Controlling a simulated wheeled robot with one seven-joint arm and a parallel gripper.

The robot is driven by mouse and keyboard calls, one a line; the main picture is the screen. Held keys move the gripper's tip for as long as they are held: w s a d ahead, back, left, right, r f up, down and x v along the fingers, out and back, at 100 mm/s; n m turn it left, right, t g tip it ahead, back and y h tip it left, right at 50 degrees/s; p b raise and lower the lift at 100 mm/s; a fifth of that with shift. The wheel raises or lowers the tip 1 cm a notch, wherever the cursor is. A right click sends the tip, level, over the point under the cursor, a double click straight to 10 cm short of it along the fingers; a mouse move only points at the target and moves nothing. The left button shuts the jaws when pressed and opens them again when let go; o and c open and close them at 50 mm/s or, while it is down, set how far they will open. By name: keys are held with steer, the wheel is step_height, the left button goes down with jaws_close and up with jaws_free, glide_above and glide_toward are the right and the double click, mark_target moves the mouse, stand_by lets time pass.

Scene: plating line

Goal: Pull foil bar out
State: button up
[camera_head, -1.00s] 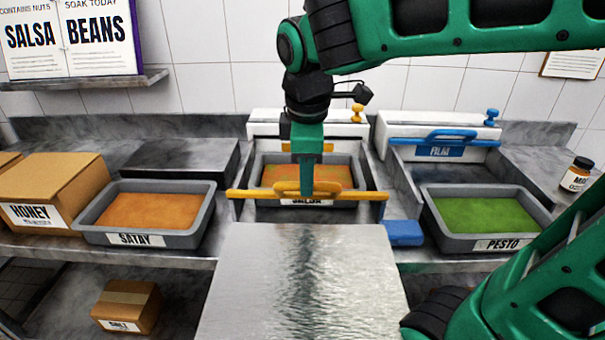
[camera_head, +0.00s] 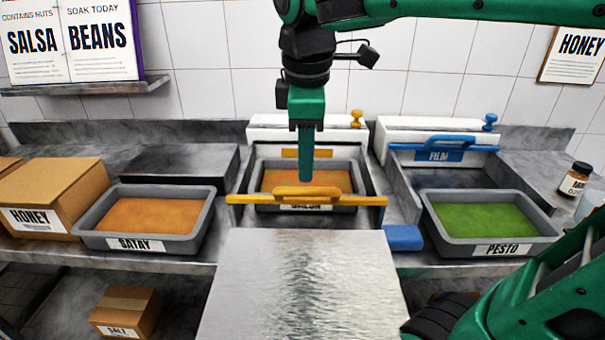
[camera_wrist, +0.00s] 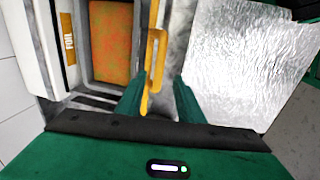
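The yellow foil bar (camera_head: 340,200), with a raised handle (camera_head: 306,191) in its middle, lies across the front of the bay holding the salsa pan (camera_head: 262,205). The yellow FOIL label (camera_wrist: 68,39) is at the bay's back in the wrist view. My gripper (camera_head: 306,180) points down just above the handle. In the wrist view my gripper (camera_wrist: 158,98) has its fingers spread apart. The handle (camera_wrist: 154,48) shows beyond the gap between them, nearer the left finger, and it is not clamped. A crinkled silver sheet (camera_head: 305,285) is in front of the bar; I cannot tell whether they are joined.
A satay pan (camera_head: 208,215) stands left and a pesto pan (camera_head: 432,232) right. The blue film bar (camera_head: 440,141) sits at the back of the right bay, with a blue block (camera_head: 404,237) at its front. A honey box (camera_head: 50,195) is far left.

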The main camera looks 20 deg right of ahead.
steer(key=shift+s+a+r, duration=0.1)
steer(key=shift+s+r, duration=0.05)
steer(key=shift+r, duration=0.85)
steer(key=shift+s+a+r, duration=0.1)
steer(key=shift+s+r, duration=0.05)
steer(key=shift+r, duration=0.8)
steer(key=s+d+f+m+g, duration=0.1)
steer(key=s+d+f+m, duration=0.2)
steer(key=d+f+m, duration=0.3)
steer(key=s+d+f+m, duration=0.2)
steer(key=d+f+m, duration=0.2)
steer(key=d, duration=0.4)
steer(key=s+d+f+m+g+y, duration=0.1)
steer(key=s+d+f+m, duration=0.5)
steer(key=s+f+m, duration=0.3)
steer(key=shift+s+f, duration=0.3)
steer(key=shift+s, duration=0.1)
steer(key=shift+w+f, duration=0.3)
steer(key=shift+w, duration=0.5)
steer(key=shift+s+r, duration=0.1)
steer(key=shift+s, duration=0.05)
